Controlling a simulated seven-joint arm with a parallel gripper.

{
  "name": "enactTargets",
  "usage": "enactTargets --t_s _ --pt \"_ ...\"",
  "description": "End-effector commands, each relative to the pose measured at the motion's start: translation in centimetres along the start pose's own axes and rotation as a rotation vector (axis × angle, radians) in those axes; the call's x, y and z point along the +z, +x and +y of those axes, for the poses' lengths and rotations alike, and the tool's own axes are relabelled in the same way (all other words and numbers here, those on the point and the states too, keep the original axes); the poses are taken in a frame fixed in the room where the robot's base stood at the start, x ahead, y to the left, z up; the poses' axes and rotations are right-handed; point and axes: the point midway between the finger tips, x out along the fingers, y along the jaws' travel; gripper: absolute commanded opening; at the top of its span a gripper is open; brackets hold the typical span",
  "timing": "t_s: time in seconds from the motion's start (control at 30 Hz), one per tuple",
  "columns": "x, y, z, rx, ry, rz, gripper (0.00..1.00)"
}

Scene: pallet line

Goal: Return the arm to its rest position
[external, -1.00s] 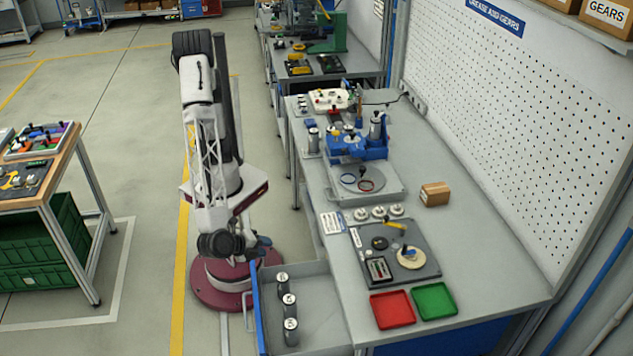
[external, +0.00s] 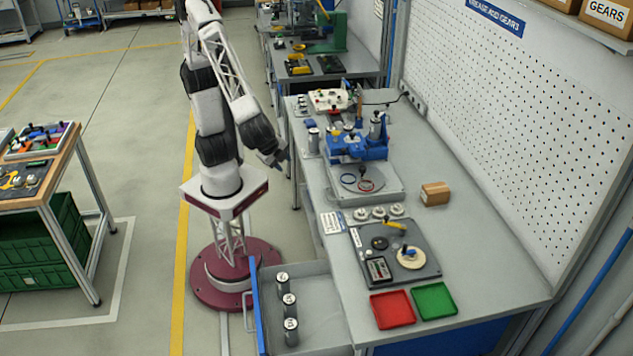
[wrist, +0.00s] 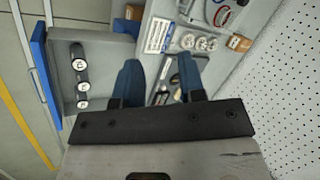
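My arm (external: 222,110) stands on its round maroon base, raised and bent at the top, with the forearm sloping down to the right. My gripper (external: 277,158) hangs in the air at the left side of the workbench, clear of the objects on it. In the wrist view my gripper (wrist: 160,72) has two blue fingers spread apart. Nothing is held between them; the bench surface shows through the gap.
An open drawer (external: 322,308) with three numbered cylinders juts out below my gripper. The workbench (external: 470,250) holds a blue fixture (external: 358,147), a grey plate (external: 425,262), a red tray (external: 392,309), a green tray (external: 435,301) and a cardboard box (external: 435,194).

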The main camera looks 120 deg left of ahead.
Motion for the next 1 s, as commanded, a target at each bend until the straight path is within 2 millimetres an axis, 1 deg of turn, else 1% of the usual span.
enactTargets --t_s 0.03,0.2,0.5,0.7,1.0 --pt "1.0 -0.3 -1.2 0.022 -0.017 0.006 0.37" --pt "4.2 -1.0 -4.1 0.099 -0.057 0.029 0.37" --pt "10.0 -2.2 -8.2 0.221 -0.130 0.094 0.37" --pt "14.0 -2.9 -10.1 0.291 -0.180 0.152 0.37" --pt "19.7 -3.9 -12.0 0.375 -0.256 0.261 0.37"
